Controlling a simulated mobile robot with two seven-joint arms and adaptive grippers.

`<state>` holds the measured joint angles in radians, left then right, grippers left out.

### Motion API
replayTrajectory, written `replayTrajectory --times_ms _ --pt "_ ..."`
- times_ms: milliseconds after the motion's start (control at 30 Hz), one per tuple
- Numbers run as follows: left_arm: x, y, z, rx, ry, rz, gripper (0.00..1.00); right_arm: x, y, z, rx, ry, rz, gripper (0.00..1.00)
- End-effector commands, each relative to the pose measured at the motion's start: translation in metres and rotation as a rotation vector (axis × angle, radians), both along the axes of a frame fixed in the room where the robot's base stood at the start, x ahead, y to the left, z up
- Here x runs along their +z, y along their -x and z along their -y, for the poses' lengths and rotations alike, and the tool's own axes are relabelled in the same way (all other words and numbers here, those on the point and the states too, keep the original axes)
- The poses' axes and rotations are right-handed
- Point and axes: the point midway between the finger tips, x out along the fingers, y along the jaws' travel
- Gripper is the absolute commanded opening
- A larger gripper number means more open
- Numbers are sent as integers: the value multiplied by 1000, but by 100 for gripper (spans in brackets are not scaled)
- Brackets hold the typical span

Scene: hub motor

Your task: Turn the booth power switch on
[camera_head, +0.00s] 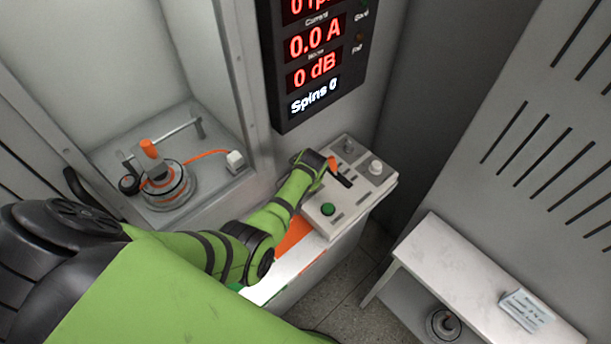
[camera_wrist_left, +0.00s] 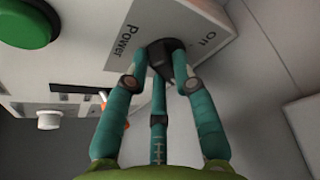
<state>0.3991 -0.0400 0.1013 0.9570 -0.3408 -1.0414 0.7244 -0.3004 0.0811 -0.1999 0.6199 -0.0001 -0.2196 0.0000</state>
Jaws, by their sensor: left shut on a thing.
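The booth power switch is a black knob (camera_wrist_left: 168,57) on the light control panel in the left wrist view, between the printed words "Power" and "Off". My left gripper (camera_wrist_left: 165,68) has its teal fingers closed around this knob. The fingers hide part of the knob, and its exact angle is hard to tell. In the head view, my left gripper (camera_head: 316,163) is at the far left edge of the control panel (camera_head: 318,215); the hand hides the switch there. My right gripper is not in view.
The panel also carries a green button (camera_head: 328,210), an orange-tipped lever (camera_head: 332,164) and a pale knob (camera_head: 376,167). A dark display (camera_head: 318,70) above reads 0.0 A, 0 dB and Spins 0. A motor fixture (camera_head: 167,188) stands left; a white bench (camera_head: 450,265) stands right.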

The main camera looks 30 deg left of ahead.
Motion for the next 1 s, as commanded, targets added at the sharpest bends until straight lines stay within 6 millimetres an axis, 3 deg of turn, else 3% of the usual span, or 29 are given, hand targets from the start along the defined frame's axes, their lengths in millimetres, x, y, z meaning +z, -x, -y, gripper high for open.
replayTrajectory --times_ms 400,1000 --pt "-1 5 -2 -214 2 -7 0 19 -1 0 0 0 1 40" --pt "-3 6 -2 -256 2 -8 0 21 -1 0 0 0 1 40"
